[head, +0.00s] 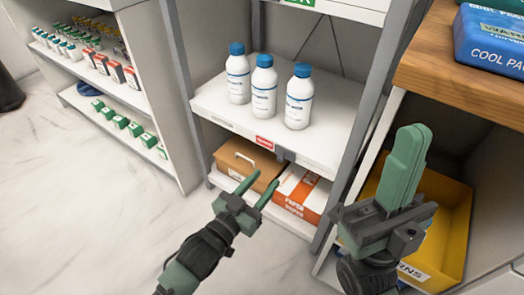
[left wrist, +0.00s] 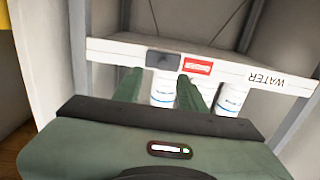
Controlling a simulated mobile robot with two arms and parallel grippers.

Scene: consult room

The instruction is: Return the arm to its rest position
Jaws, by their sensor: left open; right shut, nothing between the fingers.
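My left gripper (head: 260,186) reaches in from the bottom of the head view. Its two green fingers are apart with nothing between them, in front of the lower shelf and below the bottle shelf's edge. In the left wrist view the open fingers (left wrist: 160,88) point towards the shelf edge, with its red label and upside-down WATER lettering. My right gripper (head: 408,150) is at the right of the head view. Its green fingers point up, pressed together and empty, in front of the yellow bin.
Three white bottles with blue caps (head: 264,88) stand on the middle shelf (head: 335,100). A brown box (head: 243,160) and a white-orange box (head: 301,192) sit below. A yellow bin (head: 452,220) is under the wooden counter (head: 450,75). Open floor (head: 80,190) lies at left.

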